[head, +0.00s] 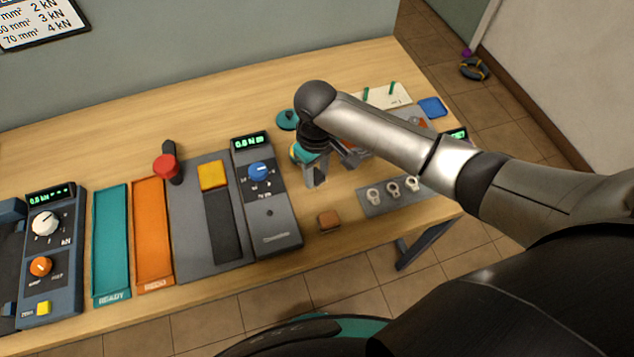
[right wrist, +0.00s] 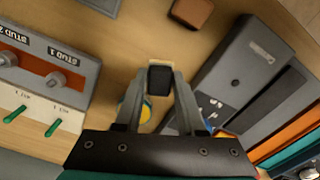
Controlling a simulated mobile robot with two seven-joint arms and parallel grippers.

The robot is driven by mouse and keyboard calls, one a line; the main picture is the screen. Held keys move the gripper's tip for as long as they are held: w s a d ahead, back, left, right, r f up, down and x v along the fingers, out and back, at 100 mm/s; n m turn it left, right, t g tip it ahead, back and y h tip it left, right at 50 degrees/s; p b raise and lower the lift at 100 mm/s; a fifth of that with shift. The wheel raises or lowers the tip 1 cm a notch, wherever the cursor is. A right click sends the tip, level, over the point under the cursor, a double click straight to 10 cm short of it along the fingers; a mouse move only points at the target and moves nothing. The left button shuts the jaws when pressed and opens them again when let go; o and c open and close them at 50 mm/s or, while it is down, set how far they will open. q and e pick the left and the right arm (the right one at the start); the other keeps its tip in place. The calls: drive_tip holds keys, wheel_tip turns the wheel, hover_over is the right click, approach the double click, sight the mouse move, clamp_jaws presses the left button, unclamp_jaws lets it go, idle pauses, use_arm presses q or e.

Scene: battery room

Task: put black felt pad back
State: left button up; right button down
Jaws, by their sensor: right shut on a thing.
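My right gripper (head: 317,178) reaches over the table from the right. In the right wrist view its jaws (right wrist: 160,80) are shut on a small black piece that looks like the black felt pad (right wrist: 160,79). It is held above the wooden table top, touching nothing else that I can make out. In the head view the pad is too small or hidden to tell. My left gripper is not in view.
A brown block (head: 329,220) lies near the front edge, beside a grey metered unit (head: 283,228). A grey strip with several rings (head: 371,208) lies to the right. A teal round item (head: 287,119) stands behind the gripper. Teal (head: 110,240) and orange (head: 153,235) trays lie left.

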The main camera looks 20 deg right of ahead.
sight(317, 184)
drive_tip(key=shift+f+b, duration=0.4)
drive_tip(key=shift+f, duration=1.75)
drive_tip(key=shift+f, duration=0.1)
drive_tip(key=c, duration=0.5)
unclamp_jaws()
wheel_tip(317, 184, up, 12)
drive_tip(key=shift+r+p, duration=0.15)
drive_tip(key=shift+p, duration=1)
